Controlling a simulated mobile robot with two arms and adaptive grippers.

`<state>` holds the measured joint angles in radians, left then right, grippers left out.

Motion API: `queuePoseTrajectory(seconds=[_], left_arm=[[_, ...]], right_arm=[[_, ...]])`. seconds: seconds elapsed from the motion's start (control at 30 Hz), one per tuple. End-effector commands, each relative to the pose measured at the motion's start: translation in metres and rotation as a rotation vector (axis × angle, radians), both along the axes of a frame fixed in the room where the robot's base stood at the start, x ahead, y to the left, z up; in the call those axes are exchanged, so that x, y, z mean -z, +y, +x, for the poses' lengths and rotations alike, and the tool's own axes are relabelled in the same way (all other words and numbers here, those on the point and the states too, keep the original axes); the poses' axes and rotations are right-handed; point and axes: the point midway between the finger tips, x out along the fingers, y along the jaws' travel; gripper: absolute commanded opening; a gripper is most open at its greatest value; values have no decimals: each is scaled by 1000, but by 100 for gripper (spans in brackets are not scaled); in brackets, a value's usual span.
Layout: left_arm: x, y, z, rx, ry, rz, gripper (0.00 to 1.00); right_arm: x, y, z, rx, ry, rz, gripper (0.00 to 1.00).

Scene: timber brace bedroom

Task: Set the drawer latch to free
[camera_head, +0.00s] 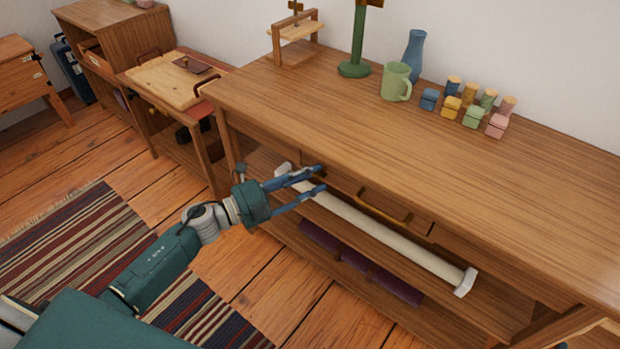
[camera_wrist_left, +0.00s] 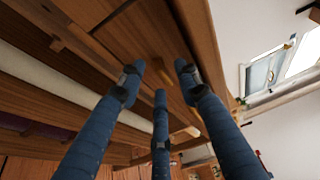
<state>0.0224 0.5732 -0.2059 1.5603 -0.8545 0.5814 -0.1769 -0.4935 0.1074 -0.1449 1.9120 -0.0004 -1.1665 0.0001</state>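The wooden drawer (camera_head: 364,197) is set in the front of the long wooden table and looks shut. Its bar handle (camera_head: 385,208) is to the right of my left gripper. My left gripper (camera_head: 322,178) is at the drawer front's left part, with its blue fingers spread and nothing held. In the left wrist view, a small light wooden piece (camera_wrist_left: 163,72), perhaps the latch, shows on the front between the spread fingers. I cannot tell its setting or whether a finger touches it. In the head view the gripper hides that spot. My right gripper is out of view.
A long white roll (camera_head: 380,232) lies under the drawer, close below the fingers. Dark purple items (camera_head: 350,258) sit on the lower shelf. A green mug (camera_head: 396,82), blue vase (camera_head: 414,55) and several coloured blocks stand at the tabletop's back. The front tabletop is clear.

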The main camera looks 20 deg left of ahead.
Motion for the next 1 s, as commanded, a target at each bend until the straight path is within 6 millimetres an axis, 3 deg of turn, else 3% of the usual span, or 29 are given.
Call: queuePoseTrajectory(seconds=[0.2, 0.4, 0.83, 1.0], left_arm=[[0, 0, 0, -1, 0, 0, 33], [0, 0, 0, -1, 0, 0, 0], [2, 0, 0, -3, 21, -55, 0], [4, 0, 0, -2, 56, -153, 0]], right_arm=[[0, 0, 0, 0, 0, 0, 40], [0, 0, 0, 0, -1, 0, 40], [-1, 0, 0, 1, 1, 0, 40], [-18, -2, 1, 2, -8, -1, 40]])
